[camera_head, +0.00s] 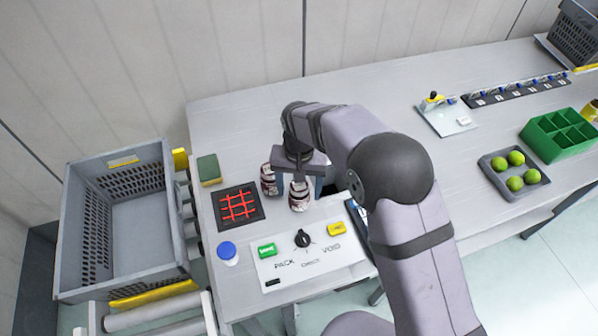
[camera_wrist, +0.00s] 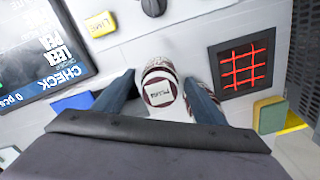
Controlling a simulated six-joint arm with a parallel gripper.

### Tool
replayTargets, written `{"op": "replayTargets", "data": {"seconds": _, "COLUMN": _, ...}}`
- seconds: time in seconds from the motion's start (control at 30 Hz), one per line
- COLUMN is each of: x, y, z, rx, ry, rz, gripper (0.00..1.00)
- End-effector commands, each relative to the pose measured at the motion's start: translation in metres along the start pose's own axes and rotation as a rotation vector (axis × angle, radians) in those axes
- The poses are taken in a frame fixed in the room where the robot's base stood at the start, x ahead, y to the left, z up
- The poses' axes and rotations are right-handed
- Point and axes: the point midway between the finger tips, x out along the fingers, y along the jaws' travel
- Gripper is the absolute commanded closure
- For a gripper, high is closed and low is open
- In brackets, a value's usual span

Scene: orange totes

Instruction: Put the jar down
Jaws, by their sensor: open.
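In the wrist view a jar (camera_wrist: 160,72) with a dark red and white pattern and a lettered label stands between the two fingers of my gripper (camera_wrist: 162,97). The fingers are apart, with the jar between them; whether either touches it is hard to tell. In the head view my gripper (camera_head: 298,178) is low over the table. Dark red and white jar parts (camera_head: 299,197) show beneath it, with a similar part further left; I cannot tell if these are one jar or two. The jar's base is hard to make out in the wrist view.
A black pad with a red grid (camera_head: 238,205) lies left of the jar, with a green and yellow sponge (camera_head: 209,169) behind it. A blue-lidded jar (camera_head: 228,253) and a button panel (camera_head: 300,262) are in front. A screen (camera_wrist: 40,50) is nearby. The table behind is clear.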

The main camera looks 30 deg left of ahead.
Motion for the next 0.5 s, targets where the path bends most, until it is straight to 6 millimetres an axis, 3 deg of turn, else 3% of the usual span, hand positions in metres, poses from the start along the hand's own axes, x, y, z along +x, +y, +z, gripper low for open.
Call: {"op": "replayTargets", "data": {"seconds": 0.5, "x": -0.083, "y": -0.001, "z": -0.001, "rx": 0.0, "ry": 0.003, "rz": -0.002, "gripper": 0.35}}
